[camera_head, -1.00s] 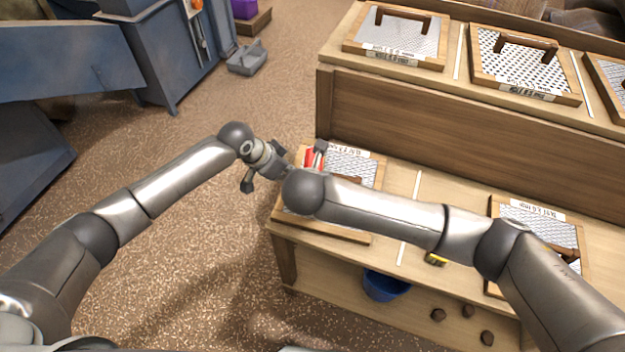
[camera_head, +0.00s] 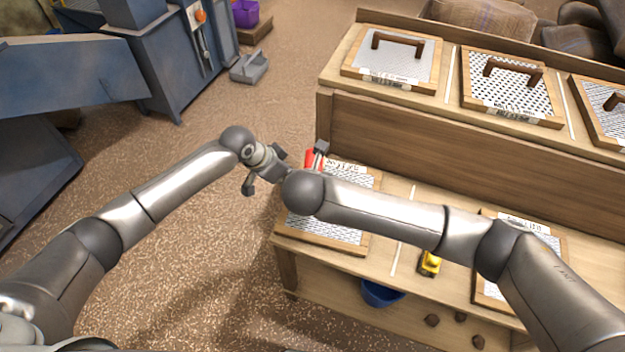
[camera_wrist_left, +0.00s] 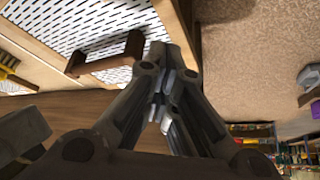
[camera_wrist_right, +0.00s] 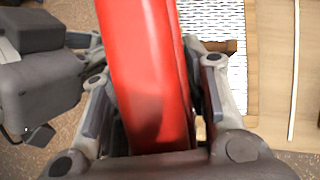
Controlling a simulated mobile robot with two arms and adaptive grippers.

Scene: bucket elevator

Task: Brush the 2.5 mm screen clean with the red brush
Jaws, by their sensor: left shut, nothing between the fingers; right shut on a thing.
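A wood-framed slotted screen (camera_head: 322,234) lies on the lower bench at its left end, partly hidden by my right arm. It also shows in the left wrist view with a brown handle (camera_wrist_left: 105,52). Its label is too small to read surely. The red brush (camera_wrist_right: 150,70) is held in my right gripper (camera_wrist_right: 155,112), which is shut on it. In the head view the brush (camera_head: 311,159) shows over the screen's back left edge; its bristles are hidden. My left gripper (camera_wrist_left: 165,85) is shut and empty, by the screen's left edge.
More screens (camera_head: 392,62) with handles stand on the raised back shelf. Another screen (camera_head: 545,240) is partly behind my right arm. A yellow object (camera_head: 430,263) sits between the lower screens. A blue bucket (camera_head: 380,293) is below.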

